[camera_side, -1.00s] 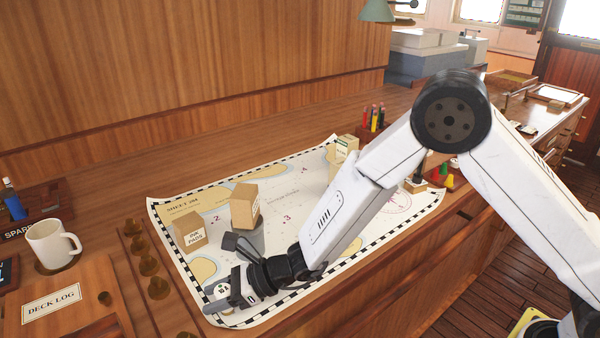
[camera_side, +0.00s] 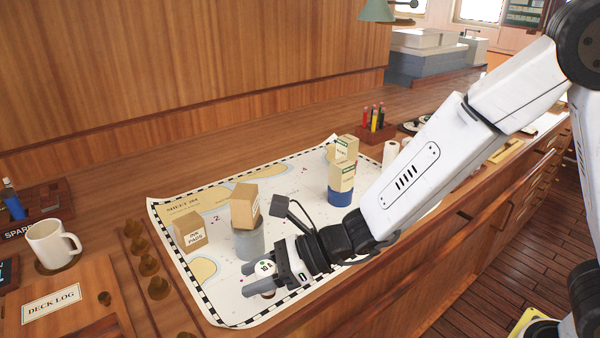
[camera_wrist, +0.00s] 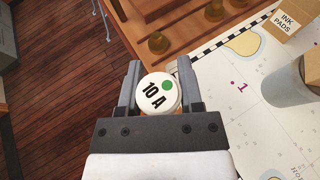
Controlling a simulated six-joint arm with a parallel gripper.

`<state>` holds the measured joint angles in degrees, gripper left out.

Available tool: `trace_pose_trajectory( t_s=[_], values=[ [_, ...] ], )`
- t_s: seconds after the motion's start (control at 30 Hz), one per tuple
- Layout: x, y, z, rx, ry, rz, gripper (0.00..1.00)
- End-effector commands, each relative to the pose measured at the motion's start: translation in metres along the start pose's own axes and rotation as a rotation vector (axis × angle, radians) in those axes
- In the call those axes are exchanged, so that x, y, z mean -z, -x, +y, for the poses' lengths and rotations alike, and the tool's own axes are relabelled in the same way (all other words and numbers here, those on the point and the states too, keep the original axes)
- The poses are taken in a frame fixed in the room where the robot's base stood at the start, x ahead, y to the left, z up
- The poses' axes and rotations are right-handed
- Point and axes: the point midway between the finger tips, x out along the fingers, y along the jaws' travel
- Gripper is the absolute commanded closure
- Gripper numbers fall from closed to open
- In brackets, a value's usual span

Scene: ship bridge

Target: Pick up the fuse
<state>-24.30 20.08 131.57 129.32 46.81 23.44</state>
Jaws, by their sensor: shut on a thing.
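My gripper (camera_side: 262,288) is shut on the fuse near the front edge of the chart. The fingers lie on either side of the cap in the wrist view (camera_wrist: 157,85). The lower part of the fuse is mostly hidden by the fingers and the cap.
A grey cylinder (camera_side: 248,245) with a cardboard box (camera_side: 244,205) on top stands just behind my gripper. An ink pads box (camera_side: 190,232) is left of it. A blue cylinder (camera_side: 340,196) bears a box (camera_side: 342,176). A white mug (camera_side: 52,244) stands at far left.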

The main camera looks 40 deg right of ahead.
Motion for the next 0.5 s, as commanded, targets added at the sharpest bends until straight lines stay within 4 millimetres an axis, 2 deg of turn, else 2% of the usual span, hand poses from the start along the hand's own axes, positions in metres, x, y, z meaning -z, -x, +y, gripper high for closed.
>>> trace_pose_trajectory(
  t_s=[0.2, 0.5],
  values=[
    [-0.003, 0.026, 0.014, 0.001, 0.001, -0.002, 1.0],
    [-0.004, 0.043, 0.024, 0.0, 0.001, 0.0, 1.0]
  ],
)
